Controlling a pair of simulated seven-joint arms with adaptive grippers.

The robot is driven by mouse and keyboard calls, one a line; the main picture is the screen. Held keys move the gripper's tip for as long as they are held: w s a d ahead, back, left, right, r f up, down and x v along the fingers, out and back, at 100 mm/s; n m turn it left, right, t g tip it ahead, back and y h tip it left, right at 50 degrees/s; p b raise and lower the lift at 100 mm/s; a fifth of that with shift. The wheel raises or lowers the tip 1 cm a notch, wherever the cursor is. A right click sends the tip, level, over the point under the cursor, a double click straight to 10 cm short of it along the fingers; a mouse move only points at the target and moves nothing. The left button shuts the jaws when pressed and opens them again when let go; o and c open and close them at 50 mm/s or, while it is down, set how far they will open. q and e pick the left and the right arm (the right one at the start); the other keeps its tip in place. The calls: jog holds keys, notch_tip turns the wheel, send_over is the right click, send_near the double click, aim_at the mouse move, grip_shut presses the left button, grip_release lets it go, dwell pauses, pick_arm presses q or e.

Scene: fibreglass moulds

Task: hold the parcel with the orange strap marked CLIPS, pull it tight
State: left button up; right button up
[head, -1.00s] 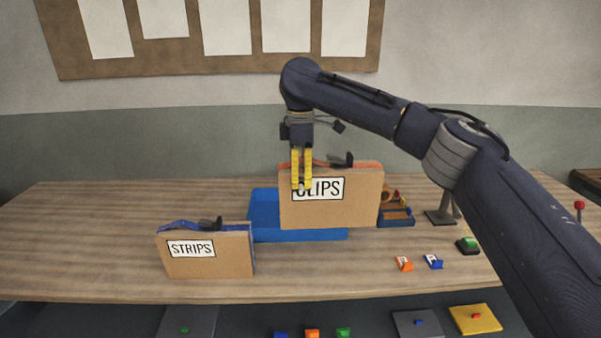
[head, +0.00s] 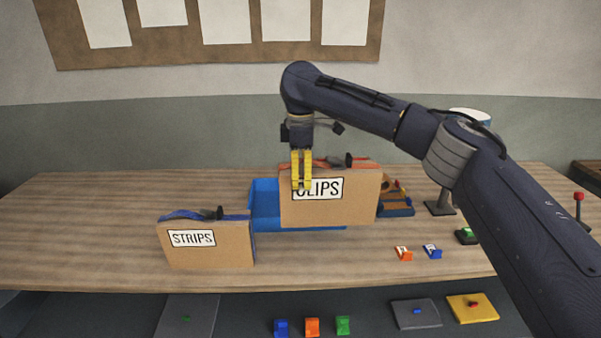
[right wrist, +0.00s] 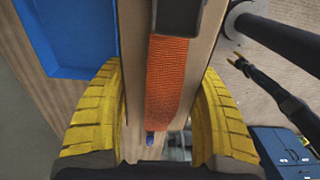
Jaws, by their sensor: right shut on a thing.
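The brown parcel marked CLIPS (head: 335,210) is upright in front of the blue tray (head: 264,200). Its orange strap (head: 365,164) runs along the top edge with a dark buckle (head: 341,161). My right gripper (head: 301,188) is shut on the parcel near its top left corner. Its yellow fingers cover the start of the label. In the right wrist view, the fingers sit either side of the parcel (right wrist: 132,70), with the orange strap (right wrist: 166,80) between them, lying flat on top. I cannot tell whether the parcel's bottom touches anything.
A parcel marked STRIPS (head: 215,251) with a blue strap stands at the front left. Small orange (head: 403,253) and blue (head: 432,251) tags lie at the right. A grey stand (head: 441,205) is behind them. The table's left side is clear.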

aim_at(300, 221)
jog(key=shift+f, duration=7.75)
jog(key=shift+s+f, duration=0.1)
jog(key=shift+f, duration=0.3)
jog(key=o, duration=1.4)
jog(key=shift+d, duration=0.1)
jog(key=shift+o, duration=1.3)
jog(key=shift+r, duration=0.1)
